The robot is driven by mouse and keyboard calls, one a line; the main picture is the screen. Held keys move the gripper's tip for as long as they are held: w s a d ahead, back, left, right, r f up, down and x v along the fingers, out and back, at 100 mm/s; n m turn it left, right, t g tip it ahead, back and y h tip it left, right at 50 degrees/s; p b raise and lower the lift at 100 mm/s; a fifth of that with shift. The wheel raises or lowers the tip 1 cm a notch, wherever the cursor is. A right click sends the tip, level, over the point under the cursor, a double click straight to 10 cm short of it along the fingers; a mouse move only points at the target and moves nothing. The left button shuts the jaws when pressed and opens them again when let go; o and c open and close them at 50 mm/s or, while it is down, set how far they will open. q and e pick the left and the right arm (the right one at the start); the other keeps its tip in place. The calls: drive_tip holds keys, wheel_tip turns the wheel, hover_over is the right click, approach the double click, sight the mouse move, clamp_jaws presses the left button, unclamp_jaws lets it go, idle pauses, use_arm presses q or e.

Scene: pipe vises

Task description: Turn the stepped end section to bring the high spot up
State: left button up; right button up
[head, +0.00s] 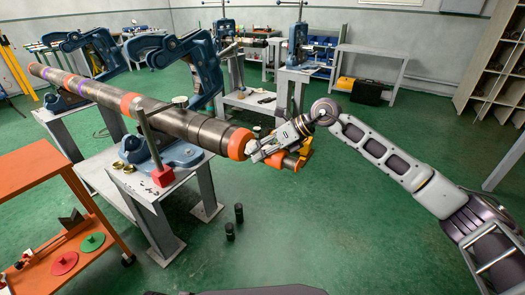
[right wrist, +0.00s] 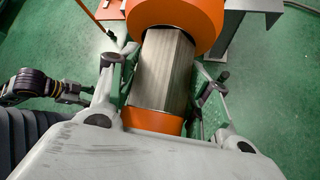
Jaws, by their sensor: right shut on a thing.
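A long dark pipe (head: 185,122) with orange bands lies across blue pipe vises (head: 178,152). At its right end is a wide orange collar (head: 239,143), and past it the narrower stepped end section (head: 290,161). I cannot make out a high spot.
A grey post (head: 148,130) with a red block (head: 163,176) stands beside the pipe on the vise table. An orange cart (head: 45,205) is at left. Two small black cylinders (head: 239,213) stand on the floor. Green floor in front is mostly clear.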

use_arm(q)
drive_tip(key=shift+r, duration=0.15)
use_arm(e)
drive_tip(key=shift+s+a+f+n+t+h, duration=0.15)
drive_tip(key=shift+f+n+t+h, duration=0.15)
drive_tip(key=shift+n+t+h, duration=0.25)
drive_tip(key=shift+t+h+b, duration=0.25)
drive_tip(key=shift+h+b, duration=0.1)
drive_tip(key=shift+n+t, duration=0.25)
drive_tip(key=shift+t, duration=0.05)
use_arm(q)
drive_tip(key=shift+d+r, duration=0.15)
drive_tip(key=shift+r, duration=0.55)
drive_tip(key=shift+s+r+b, duration=0.1)
drive_tip(key=shift+s+b, duration=0.05)
drive_tip(key=shift+b, duration=0.2)
drive_tip(key=shift+r+t, duration=0.1)
drive_tip(key=shift+t, duration=0.2)
use_arm(e)
drive_tip(key=shift+h, duration=0.4)
